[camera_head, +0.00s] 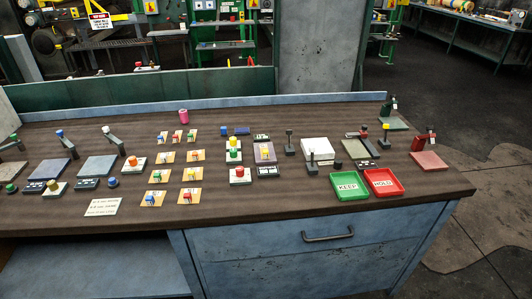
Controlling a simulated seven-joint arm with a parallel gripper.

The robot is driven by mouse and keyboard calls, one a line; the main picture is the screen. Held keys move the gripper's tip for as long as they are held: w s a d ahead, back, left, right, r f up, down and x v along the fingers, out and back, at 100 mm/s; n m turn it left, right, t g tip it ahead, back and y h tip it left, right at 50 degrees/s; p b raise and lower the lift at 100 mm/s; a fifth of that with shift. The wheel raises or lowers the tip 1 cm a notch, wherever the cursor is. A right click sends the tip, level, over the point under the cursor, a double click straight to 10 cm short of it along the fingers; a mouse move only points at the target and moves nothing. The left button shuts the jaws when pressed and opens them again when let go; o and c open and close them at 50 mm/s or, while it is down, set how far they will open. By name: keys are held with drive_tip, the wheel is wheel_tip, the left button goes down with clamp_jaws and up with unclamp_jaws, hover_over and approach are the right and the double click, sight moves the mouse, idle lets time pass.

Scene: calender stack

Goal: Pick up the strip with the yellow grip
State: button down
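No piece is clearly readable as a strip with a yellow grip at this size. Several small tan plates with coloured tops stand left of the middle of the table, such as one (196,156) at the right of the second row and one (190,196) at the front. Their small tops look red, blue, green and yellowish, too small to tell apart surely. My gripper is not in view.
The dark brown table (330,225) has bare wood along its front. A green tray (350,194) marked KEEP and a red tray (398,190) marked HOLD stand at the right front. A pink cylinder (183,116) stands at the back. Upright levers (289,142) and hinged presses (113,140) stand up as obstacles.

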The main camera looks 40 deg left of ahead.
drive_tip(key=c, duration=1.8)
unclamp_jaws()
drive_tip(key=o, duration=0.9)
